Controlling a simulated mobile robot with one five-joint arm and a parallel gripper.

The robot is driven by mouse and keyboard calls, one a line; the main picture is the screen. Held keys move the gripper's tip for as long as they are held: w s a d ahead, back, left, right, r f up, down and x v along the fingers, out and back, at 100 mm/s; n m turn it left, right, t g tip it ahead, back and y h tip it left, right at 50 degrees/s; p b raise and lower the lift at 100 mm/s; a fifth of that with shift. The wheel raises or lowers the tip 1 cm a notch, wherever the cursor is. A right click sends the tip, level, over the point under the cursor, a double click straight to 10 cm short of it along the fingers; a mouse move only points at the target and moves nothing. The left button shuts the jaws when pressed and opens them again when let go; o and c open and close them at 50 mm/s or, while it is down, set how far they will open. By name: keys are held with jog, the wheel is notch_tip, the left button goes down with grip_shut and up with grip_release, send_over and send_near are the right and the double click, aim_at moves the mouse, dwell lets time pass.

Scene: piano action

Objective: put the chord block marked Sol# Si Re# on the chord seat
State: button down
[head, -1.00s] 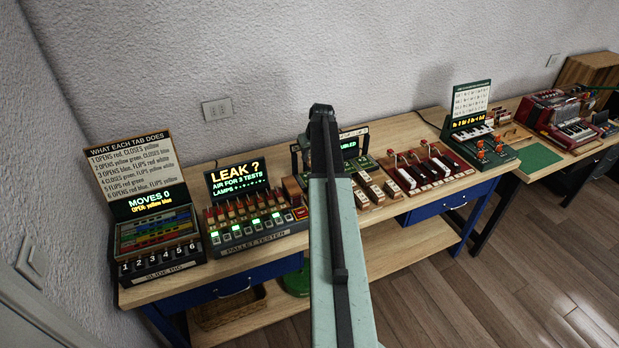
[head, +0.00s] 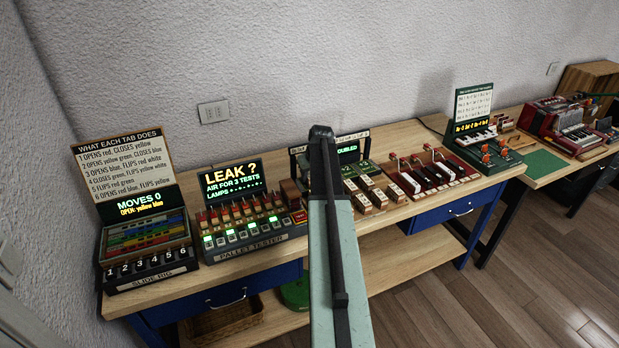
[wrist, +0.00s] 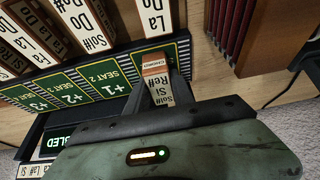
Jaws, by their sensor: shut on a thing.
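In the wrist view my gripper (wrist: 158,78) is shut on the chord block marked Sol# Si Re# (wrist: 160,92), which sits between its fingers with its white label showing. The block's far end is reddish brown with a small word reading CHORD. It overlaps the edge of a green seat board (wrist: 112,85) marked SEAT 2 and +1, +2, +3; I cannot tell whether they touch. I cannot make out a chord seat for certain. In the head view my arm hides the gripper, the held block and part of the doubled-chord stand (head: 348,150).
Other white-labelled blocks (wrist: 155,15) stand just beyond the green board. A dark red ribbed body (wrist: 245,30) stands close on the right in the wrist view. On the bench (head: 395,222) are the slide rig (head: 150,268), the pallet tester (head: 250,240) and red lever keys (head: 430,170).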

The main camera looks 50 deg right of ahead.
jog(key=c, duration=1.1)
grip_release()
jog(key=p+v, duration=1.1)
jog(key=v, duration=0.1)
jog(key=shift+r+p, duration=0.15)
jog(key=shift+p, duration=0.2)
jog(key=w+a+f+n+g+y, duration=0.1)
jog(key=w+a, duration=0.1)
jog(key=a, duration=1.4)
jog(key=w+a+f+n+g+y, duration=0.1)
jog(key=w+a+n, duration=0.1)
jog(key=a, duration=1.4)
jog(key=s+a+g, duration=0.1)
jog(key=s+a, duration=0.2)
jog(key=a, duration=0.7)
jog(key=s+a+n+g, duration=0.1)
jog(key=s+a, duration=0.3)
jog(key=a, duration=0.7)
jog(key=shift+s, duration=0.3)
